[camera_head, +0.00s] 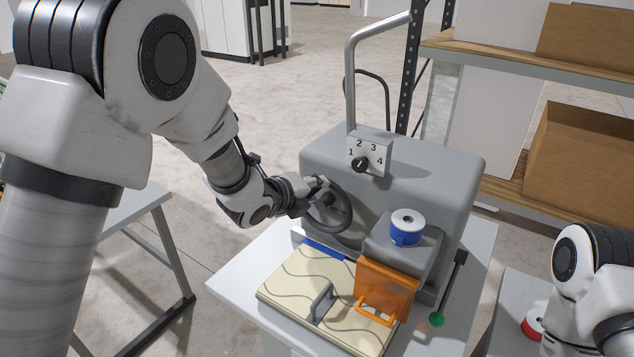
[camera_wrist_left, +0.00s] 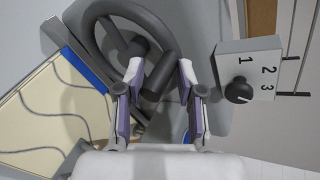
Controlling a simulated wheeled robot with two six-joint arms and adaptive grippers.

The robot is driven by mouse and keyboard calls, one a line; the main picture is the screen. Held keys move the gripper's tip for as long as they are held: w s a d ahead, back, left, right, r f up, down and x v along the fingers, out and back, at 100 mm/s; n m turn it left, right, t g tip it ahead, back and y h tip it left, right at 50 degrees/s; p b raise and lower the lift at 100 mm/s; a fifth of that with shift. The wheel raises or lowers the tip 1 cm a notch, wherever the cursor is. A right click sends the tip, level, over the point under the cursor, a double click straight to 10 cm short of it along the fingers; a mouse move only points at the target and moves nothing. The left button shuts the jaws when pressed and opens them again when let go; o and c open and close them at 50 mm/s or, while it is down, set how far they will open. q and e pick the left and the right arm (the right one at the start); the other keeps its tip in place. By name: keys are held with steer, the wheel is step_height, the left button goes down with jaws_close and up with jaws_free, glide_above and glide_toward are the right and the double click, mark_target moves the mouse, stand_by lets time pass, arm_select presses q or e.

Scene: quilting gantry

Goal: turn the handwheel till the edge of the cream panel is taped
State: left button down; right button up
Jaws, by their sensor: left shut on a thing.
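The cream panel (camera_head: 312,277) with wavy grey lines lies flat on the machine's table, a grey handle standing on it. A blue strip (camera_head: 325,248) runs along its back edge toward the orange guard (camera_head: 384,288), which hides the panel's right part. The strip also shows in the left wrist view (camera_wrist_left: 87,66). The dark grey handwheel (camera_head: 345,222) is on the machine's front. My left gripper (camera_head: 318,190) is shut on the handwheel's crank grip (camera_wrist_left: 157,78), fingers on either side of it. My right gripper is out of view; only part of its arm shows at the right.
A blue tape reel (camera_head: 407,227) sits on the grey head above the guard. A dial box (camera_head: 369,155) numbered 1 to 4 stands on the machine. A lever with a green knob (camera_head: 436,320) is at its right. Shelves with cardboard boxes (camera_head: 585,155) stand behind right.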

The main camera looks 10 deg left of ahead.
arm_select(q)
steer(key=shift+s+d+f, duration=0.25)
steer(key=shift+d+f, duration=0.1)
steer(key=shift+d, duration=0.05)
steer(key=shift+s+d+r, duration=0.1)
steer(key=shift+d, duration=0.2)
